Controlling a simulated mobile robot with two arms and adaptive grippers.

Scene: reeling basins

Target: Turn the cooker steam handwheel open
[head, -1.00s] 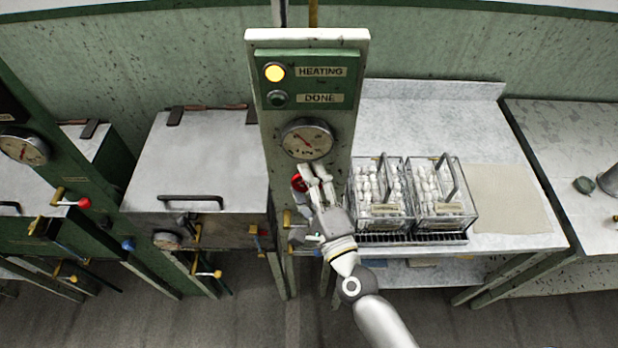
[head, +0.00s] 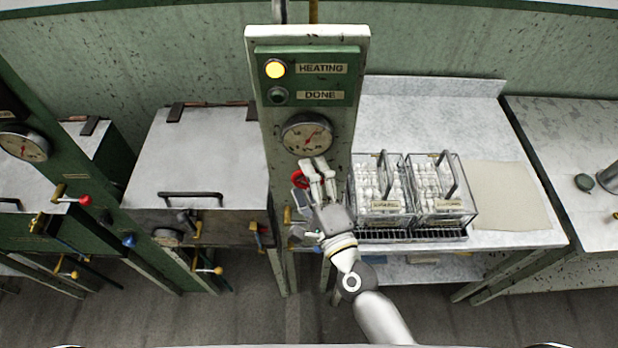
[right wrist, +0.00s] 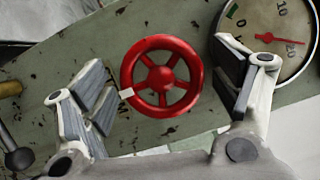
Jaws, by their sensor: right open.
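The red handwheel (right wrist: 162,76) is mounted on the green post, below the gauge. In the right wrist view it sits between the spread fingers of my right gripper (right wrist: 160,100), with gaps on both sides. In the head view the handwheel (head: 299,179) is mostly hidden behind my right gripper (head: 316,180). The pressure gauge (head: 307,134) is just above the gripper, and its red needle points to the upper right. It also shows in the right wrist view (right wrist: 262,20), with the needle near 20. The yellow HEATING lamp (head: 275,69) is lit; the DONE lamp (head: 278,95) is dark. My left gripper is not in view.
Two clear baskets (head: 438,215) of white cocoons stand on a rack on the table right of the post. A metal-lidded cooker box (head: 185,150) stands to the left. Brass valves with handles (head: 208,270) stick out at the lower left.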

